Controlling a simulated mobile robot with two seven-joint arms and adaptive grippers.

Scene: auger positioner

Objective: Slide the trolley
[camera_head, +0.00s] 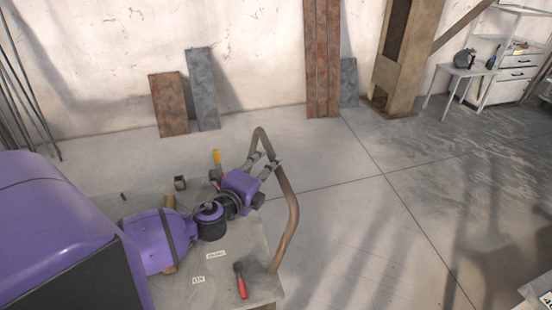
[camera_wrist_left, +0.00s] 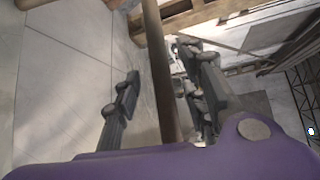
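The trolley (camera_head: 235,262) is at the lower left of the head view, its grey top partly hidden by my purple left arm. Its brown curved tube handle (camera_head: 291,215) rises at the right side and bends over at the top. My left gripper (camera_head: 265,160) is at the upper part of this handle, fingers apart. In the left wrist view the brown tube (camera_wrist_left: 163,75) runs between the two open fingers (camera_wrist_left: 160,85). A gap shows between the tube and the left-hand finger; contact on the other side is unclear. My right gripper is not in view.
A red-handled tool (camera_head: 241,281), a yellow-handled tool (camera_head: 217,157) and a small open box (camera_head: 180,183) are by or on the trolley top. Boards (camera_head: 170,105) lean on the wall. A small table (camera_head: 460,72) and white cabinet stand far right. Floor right of the trolley is clear.

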